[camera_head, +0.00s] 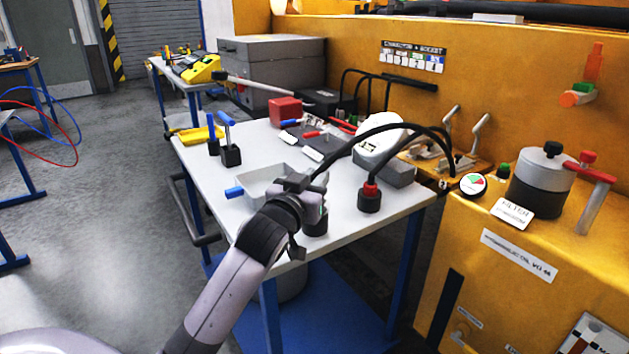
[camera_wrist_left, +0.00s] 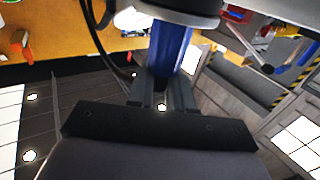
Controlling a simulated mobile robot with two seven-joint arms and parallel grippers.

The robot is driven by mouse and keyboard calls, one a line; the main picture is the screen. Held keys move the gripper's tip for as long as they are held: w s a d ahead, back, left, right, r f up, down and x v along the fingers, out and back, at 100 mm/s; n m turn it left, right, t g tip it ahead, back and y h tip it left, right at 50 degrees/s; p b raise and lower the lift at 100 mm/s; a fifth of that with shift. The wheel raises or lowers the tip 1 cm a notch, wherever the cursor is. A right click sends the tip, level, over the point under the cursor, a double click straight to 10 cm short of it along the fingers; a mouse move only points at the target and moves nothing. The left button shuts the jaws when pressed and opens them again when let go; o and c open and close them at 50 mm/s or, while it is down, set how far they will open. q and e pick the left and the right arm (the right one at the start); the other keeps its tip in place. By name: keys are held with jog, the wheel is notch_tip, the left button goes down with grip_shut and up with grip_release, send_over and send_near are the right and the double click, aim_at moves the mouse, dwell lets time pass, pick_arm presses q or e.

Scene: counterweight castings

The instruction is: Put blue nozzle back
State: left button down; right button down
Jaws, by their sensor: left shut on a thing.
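My left gripper (camera_head: 312,188) is over the front edge of the white table. It is shut on the blue nozzle, whose blue barrel (camera_wrist_left: 170,48) shows between the fingers in the left wrist view. In the head view the gripper hides most of the nozzle. A dark round holder (camera_head: 316,224) stands right below the gripper; I cannot tell whether the nozzle is seated in it. A black hose (camera_head: 345,142) arcs from the gripper toward the yellow machine. A red-collared nozzle (camera_head: 370,190) stands upright in a similar dark holder to the right. My right gripper is not in view.
Blue-handled tools in black blocks (camera_head: 230,156) stand at the back left. The yellow machine (camera_head: 470,225) borders the right. Bare tabletop (camera_head: 345,225) lies between the two holders.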

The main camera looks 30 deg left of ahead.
pick_arm(q)
jog(key=c, duration=1.4)
grip_release()
jog(key=shift+f, duration=0.15)
jog(key=o, duration=0.7)
jog(key=shift+s, duration=0.1)
jog(key=s, duration=0.4)
jog(key=s+d, duration=0.1)
jog(key=s, duration=0.2)
jog(key=s+d, duration=0.1)
jog(key=s, duration=0.3)
jog(key=shift+s+d, duration=0.2)
jog(key=shift+s, duration=0.15)
